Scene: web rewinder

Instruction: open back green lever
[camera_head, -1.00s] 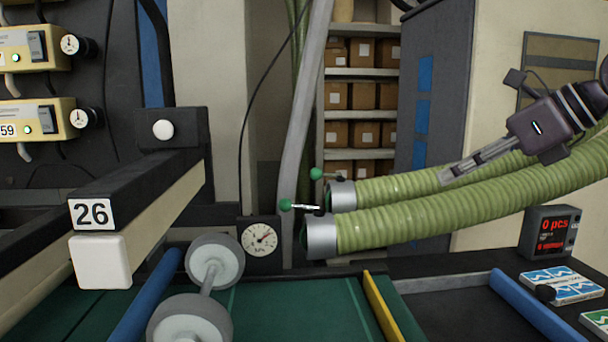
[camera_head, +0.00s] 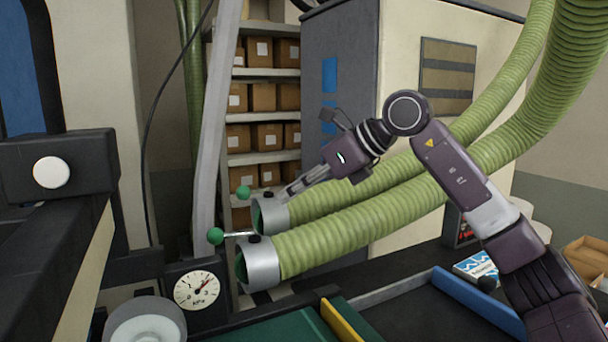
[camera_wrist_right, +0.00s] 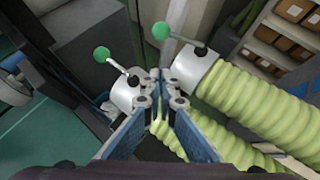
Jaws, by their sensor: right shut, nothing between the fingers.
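The back green lever (camera_head: 243,192) is a small green ball on a thin rod, on the metal collar (camera_head: 270,216) of the rear green hose. Its ball points left, out past the collar. The front green lever (camera_head: 216,236) sits likewise on the nearer hose's collar (camera_head: 258,265). My right gripper (camera_head: 284,194) is shut and empty, its tips just right of the back lever's pivot; I cannot tell if they touch. In the right wrist view the shut fingertips (camera_wrist_right: 161,86) lie between the front lever (camera_wrist_right: 102,54) and the back lever (camera_wrist_right: 161,31). My left gripper is out of view.
Two ribbed green hoses (camera_head: 350,232) run up to the right beneath my right arm. A pressure gauge (camera_head: 197,290) stands below left of the collars. A grey post (camera_head: 212,130) rises behind the levers, beside shelves with boxes (camera_head: 265,137).

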